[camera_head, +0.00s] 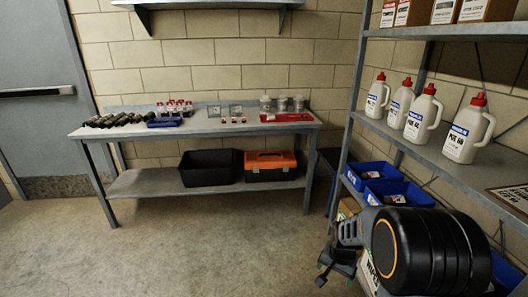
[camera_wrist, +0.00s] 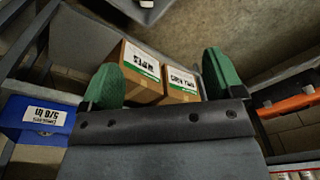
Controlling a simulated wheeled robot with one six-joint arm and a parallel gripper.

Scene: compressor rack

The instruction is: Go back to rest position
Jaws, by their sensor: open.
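My gripper (camera_wrist: 166,78) is open and empty in the wrist view, its two green fingertips wide apart with nothing between them touching. Beyond the fingers are two cardboard boxes with white labels, a left box (camera_wrist: 138,72) and a right box (camera_wrist: 181,82). In the head view my gripper (camera_head: 332,265) is low at the right, in front of the shelf rack. Its fingers are small there, and my arm's dark round joint hides part of the lower rack.
The metal rack (camera_head: 432,160) at right holds white bottles with red caps (camera_head: 466,128) and blue bins (camera_head: 372,173). A workbench (camera_head: 230,127) stands against the wall with small parts on top; a black bin (camera_head: 208,167) and orange toolbox (camera_head: 270,164) sit below. The floor (camera_head: 200,245) at left is clear.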

